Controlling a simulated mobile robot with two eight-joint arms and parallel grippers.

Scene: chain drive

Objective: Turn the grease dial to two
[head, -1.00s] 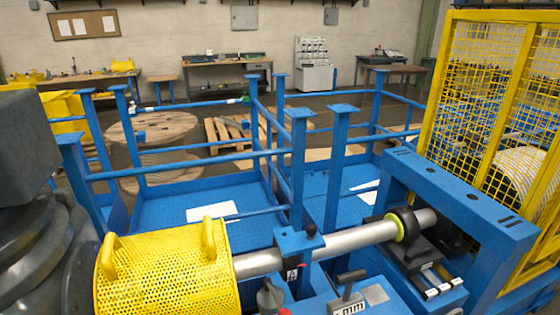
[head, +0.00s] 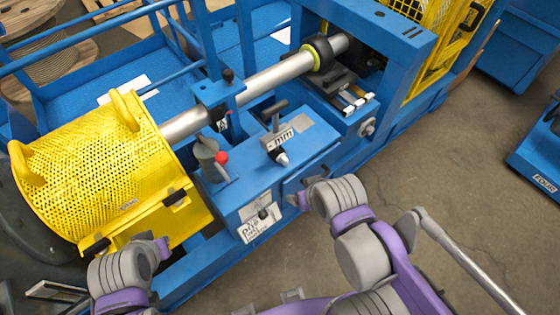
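The blue machine housing (head: 318,139) in the head view carries several controls. A grey rotary knob (head: 205,150) with a red ball sits at its left. A T-shaped handle (head: 277,118) stands by a plate marked "mm", with a small black-and-white knob (head: 281,157) just below it. A small dark round control (head: 263,213) sits on a white lettered label on the front face. I cannot tell which is the grease dial, and no setting is readable. My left arm is at the lower left and my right arm right of the front face.
A yellow perforated guard (head: 90,175) covers the left end of the silver shaft (head: 270,80). A blue frame (head: 385,30) stands at the back. A blue bin (head: 540,165) marked "FOUR" is at the right. The floor (head: 455,150) between is clear.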

